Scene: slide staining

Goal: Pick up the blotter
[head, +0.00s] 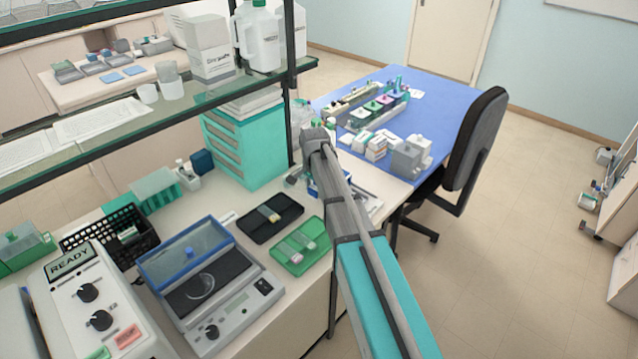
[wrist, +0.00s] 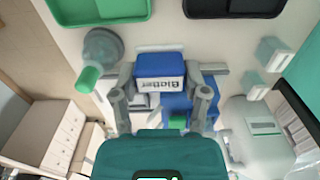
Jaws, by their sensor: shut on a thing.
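The blotter (wrist: 160,68), a blue block with a white face labelled "Blotter", is in the middle of the wrist view. My gripper (wrist: 160,75) has one finger on each side of it and is shut on it. Whether the blotter touches the bench is not clear.
A green tray (wrist: 98,8) and a black tray (wrist: 235,5) lie close by. A green-tipped bottle (wrist: 88,78) is left of the blotter in the wrist view. A teal drawer unit (head: 243,150) and shelf post (head: 291,80) stand near my arm.

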